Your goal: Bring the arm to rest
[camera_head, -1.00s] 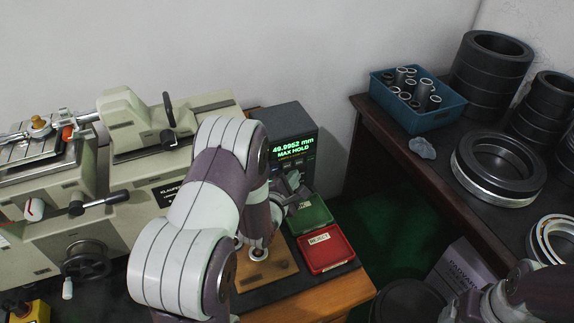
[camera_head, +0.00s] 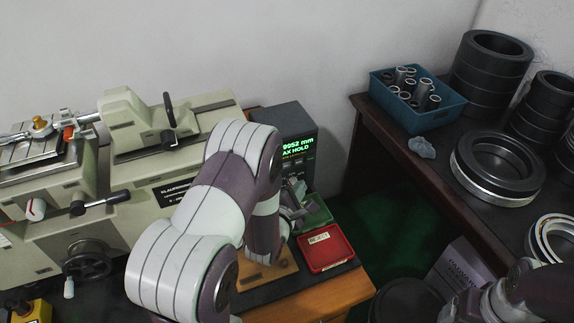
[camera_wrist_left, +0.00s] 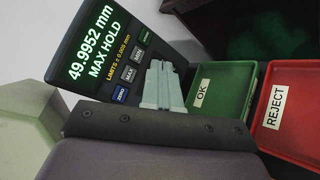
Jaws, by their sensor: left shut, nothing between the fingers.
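My left arm (camera_head: 205,195) reaches in from the lower left and covers part of the bench. My left gripper (camera_head: 293,203) is partly hidden by its own wrist, beside the gauge display (camera_head: 295,150) and above the green tray. In the left wrist view its grey fingers (camera_wrist_left: 163,85) are together with nothing between them, in front of the display, which reads 49.9952 mm MAX HOLD. My right gripper is not in view; only part of my right arm (camera_head: 515,293) shows at the lower right.
The green OK tray (camera_wrist_left: 226,95) and red REJECT tray (camera_head: 325,248) lie right of the arm, by a wooden board (camera_head: 270,272). A beige measuring machine (camera_head: 150,150) stands left. The right table holds a blue bin (camera_head: 418,110) of metal parts and large bearing rings (camera_head: 500,165).

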